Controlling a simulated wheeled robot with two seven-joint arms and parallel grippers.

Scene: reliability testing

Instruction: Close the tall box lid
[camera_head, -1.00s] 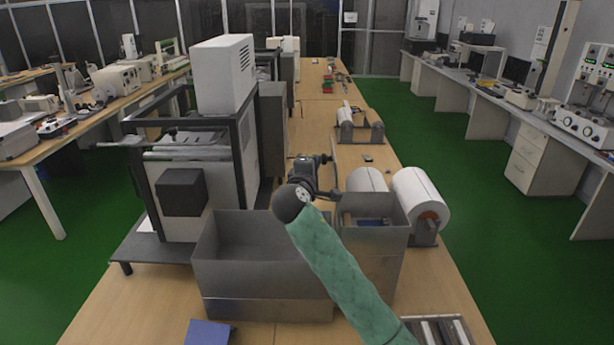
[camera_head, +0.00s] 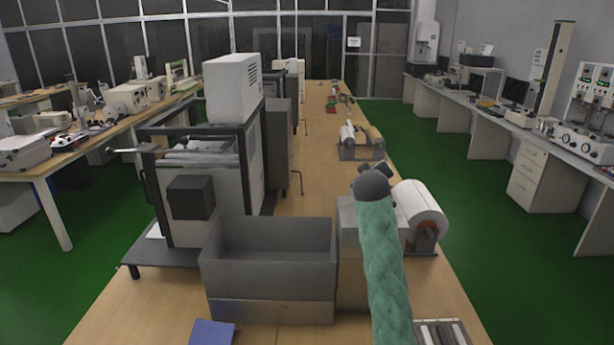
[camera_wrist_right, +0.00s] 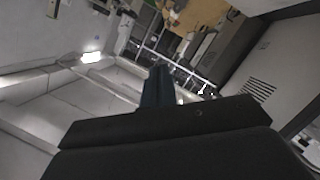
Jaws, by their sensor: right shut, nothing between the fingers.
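The tall box (camera_head: 349,275) stands right of centre on the table in the head view, a grey and brown box. My right arm crosses in front of it and hides much of its top and right side. I cannot tell from here how its lid lies. My right gripper is mostly hidden behind my wrist in the head view. In the right wrist view its dark fingers (camera_wrist_right: 157,84) are together and empty, with pale walls and room surfaces beyond them. I cannot tell whether they touch the box. My left gripper is not in view.
An open, empty grey bin (camera_head: 268,306) stands left of the tall box. A white roll (camera_head: 421,208) on a stand is to its right. A framed machine (camera_head: 205,205) stands behind left. A blue item (camera_head: 211,333) lies at the front. The table beyond is partly clear.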

